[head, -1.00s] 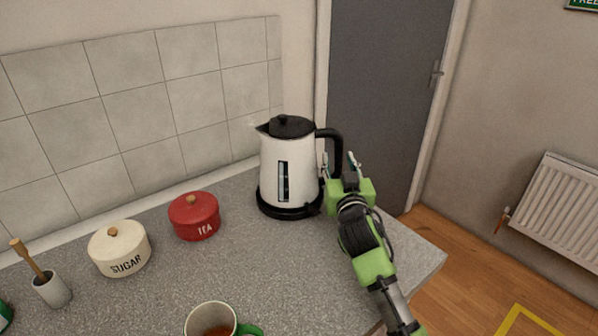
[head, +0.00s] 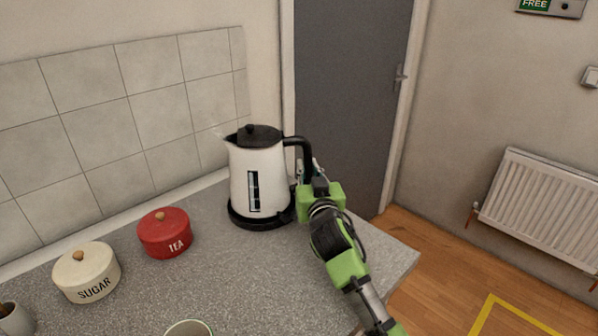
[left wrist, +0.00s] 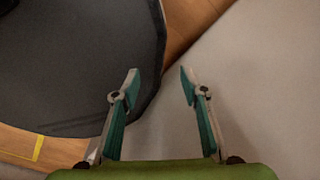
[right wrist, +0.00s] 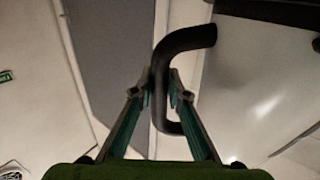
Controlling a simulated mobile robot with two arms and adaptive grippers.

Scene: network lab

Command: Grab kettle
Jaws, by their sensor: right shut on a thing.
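The white kettle (head: 275,185) with a black lid, black handle and black base stands upright at the far right part of the grey counter. My right gripper (head: 308,170) is at its handle, on the right side of the body. In the right wrist view the black handle (right wrist: 182,40) passes between the fingertips of my right gripper (right wrist: 168,88), which are closed on it. The kettle body (right wrist: 262,85) shows at the right there. My left gripper (left wrist: 160,80) shows only in the left wrist view, with its fingers apart and nothing between them.
A red TEA pot (head: 165,236) and a cream SUGAR pot (head: 86,274) stand left of the kettle on the counter (head: 240,280). A mug (head: 188,328) is at the bottom edge. A tiled wall (head: 110,110) is behind. A door (head: 350,90) and radiator (head: 545,205) are at the right.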

